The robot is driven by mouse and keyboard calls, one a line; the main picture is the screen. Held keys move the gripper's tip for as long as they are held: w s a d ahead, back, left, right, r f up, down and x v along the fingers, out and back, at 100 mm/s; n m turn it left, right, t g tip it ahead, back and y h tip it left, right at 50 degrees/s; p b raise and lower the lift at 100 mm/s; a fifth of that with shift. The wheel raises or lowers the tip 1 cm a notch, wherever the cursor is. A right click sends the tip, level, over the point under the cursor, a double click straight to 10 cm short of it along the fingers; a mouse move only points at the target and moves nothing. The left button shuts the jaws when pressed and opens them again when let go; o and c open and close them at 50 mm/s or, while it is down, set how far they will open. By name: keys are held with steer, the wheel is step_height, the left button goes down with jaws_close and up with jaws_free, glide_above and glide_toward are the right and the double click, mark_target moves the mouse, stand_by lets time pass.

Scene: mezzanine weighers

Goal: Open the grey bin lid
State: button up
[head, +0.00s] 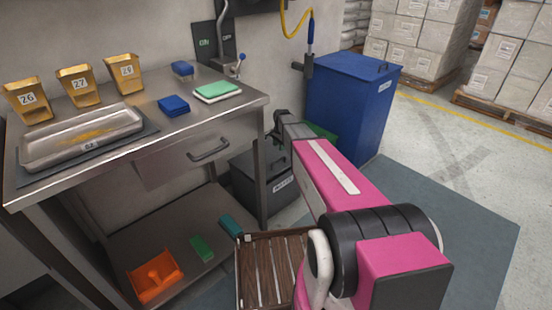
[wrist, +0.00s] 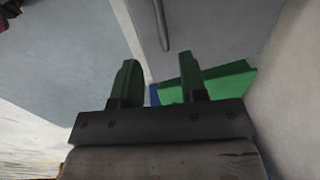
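The grey bin (head: 250,184) stands on the floor beside the steel table, with a pale label on its front. Its top is partly hidden by my arm and the table, and its lid looks down. My gripper (head: 276,146) is small and dark in the head view, at the bin's back upper edge; whether it touches cannot be told. In the wrist view my gripper (wrist: 158,78) has two green fingers set wide apart, with nothing between them. A green panel (wrist: 225,82) lies beyond the fingers. A grey bar (wrist: 161,25) shows on a pale grey surface above them.
A blue bin (head: 348,105) with its lid down stands right of my arm. The steel table (head: 180,131) with a drawer handle (head: 208,150) is left. A brown slatted crate (head: 262,270) is in front. Grey floor mat (head: 450,210) is clear at right.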

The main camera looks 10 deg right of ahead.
steer(key=f, duration=0.6)
steer(key=a+f, duration=0.1)
steer(key=f, duration=0.2)
steer(key=shift+w+f, duration=0.25)
steer(key=shift+w, duration=0.15)
steer(key=shift+r, duration=0.1)
jaws_close()
